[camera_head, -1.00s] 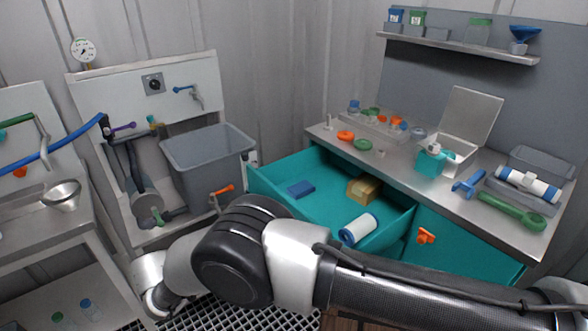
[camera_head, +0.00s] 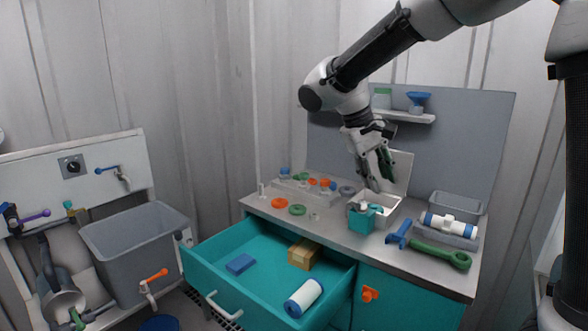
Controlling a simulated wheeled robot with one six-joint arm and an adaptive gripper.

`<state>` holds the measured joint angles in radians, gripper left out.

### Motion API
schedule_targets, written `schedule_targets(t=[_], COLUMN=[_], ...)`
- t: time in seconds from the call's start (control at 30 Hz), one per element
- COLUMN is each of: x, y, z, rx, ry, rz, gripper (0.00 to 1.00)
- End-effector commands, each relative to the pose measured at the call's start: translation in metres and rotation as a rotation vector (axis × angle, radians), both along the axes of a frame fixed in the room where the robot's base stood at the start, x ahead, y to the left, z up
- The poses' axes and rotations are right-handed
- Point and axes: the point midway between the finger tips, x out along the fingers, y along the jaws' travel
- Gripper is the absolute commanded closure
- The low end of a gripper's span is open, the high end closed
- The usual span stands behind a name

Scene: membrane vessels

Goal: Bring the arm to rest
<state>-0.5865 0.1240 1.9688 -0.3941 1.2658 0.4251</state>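My arm reaches in from the upper right, and my gripper (camera_head: 380,181) points down above the worktop, in front of the raised lid of a white box (camera_head: 386,203). Its two fingers look spread apart, with nothing visible between them. The fingertips are small and dark against the lid. A teal container (camera_head: 362,220) stands just in front of the box, below my gripper.
The teal drawer (camera_head: 206,286) is open, holding a blue block (camera_head: 240,264), a tan box (camera_head: 304,254) and a white-blue cartridge (camera_head: 304,298). A green wrench (camera_head: 440,253) and blue tool (camera_head: 398,235) lie on the worktop (camera_head: 330,228). A shelf (camera_head: 405,116) is behind my arm.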

Motion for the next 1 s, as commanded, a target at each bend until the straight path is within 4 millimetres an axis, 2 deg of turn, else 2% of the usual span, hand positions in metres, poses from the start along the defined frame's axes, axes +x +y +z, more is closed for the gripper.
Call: schedule_targets(t=[0.03,0.2,0.3,0.4,0.5,0.63,0.77,1.0], x=[-0.017,-0.085,-0.128,-0.167,-0.196,-0.217,-0.224,-0.224], y=[-0.03,-0.104,-0.134,-0.153,-0.164,-0.169,-0.17,-0.17], z=[0.012,0.027,0.027,0.021,0.013,0.004,0.001,0.001], rx=[0.055,0.23,0.318,0.388,0.435,0.468,0.478,0.478], ry=[-0.016,-0.088,-0.155,-0.23,-0.299,-0.357,-0.38,-0.38], rz=[-0.035,-0.116,-0.159,-0.193,-0.218,-0.234,-0.24,-0.239], gripper=[0.66,0.66,0.66,0.66,0.66,0.66,0.66,0.66])
